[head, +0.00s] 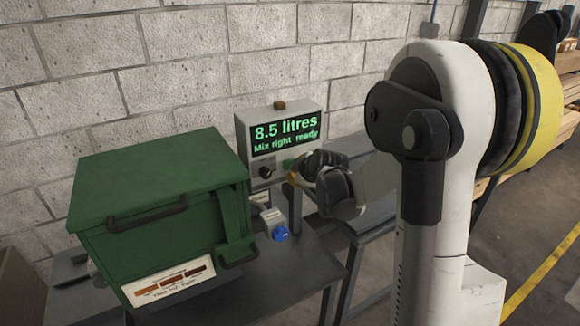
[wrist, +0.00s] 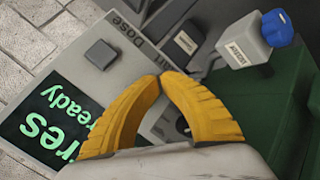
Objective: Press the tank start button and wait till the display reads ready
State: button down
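The control box (head: 243,130) stands against the wall behind the bench. Its display (head: 285,133) reads "8.5 litres" and "Mix right ready" in green; part of the display (wrist: 55,122) also shows in the wrist view. I cannot tell which is the tank start button.
A black knob (head: 266,171) is on the panel. A green lidded tank (head: 160,180) fills the bench at left. A fitting with a blue knob (head: 280,233) stands beside it, also in the wrist view (wrist: 277,27). A brick wall is close behind.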

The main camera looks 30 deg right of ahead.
jog(key=shift+w, duration=0.5)
dwell(0.8)
jog(key=shift+s, duration=0.95)
jog(key=s, duration=0.5)
dwell(0.9)
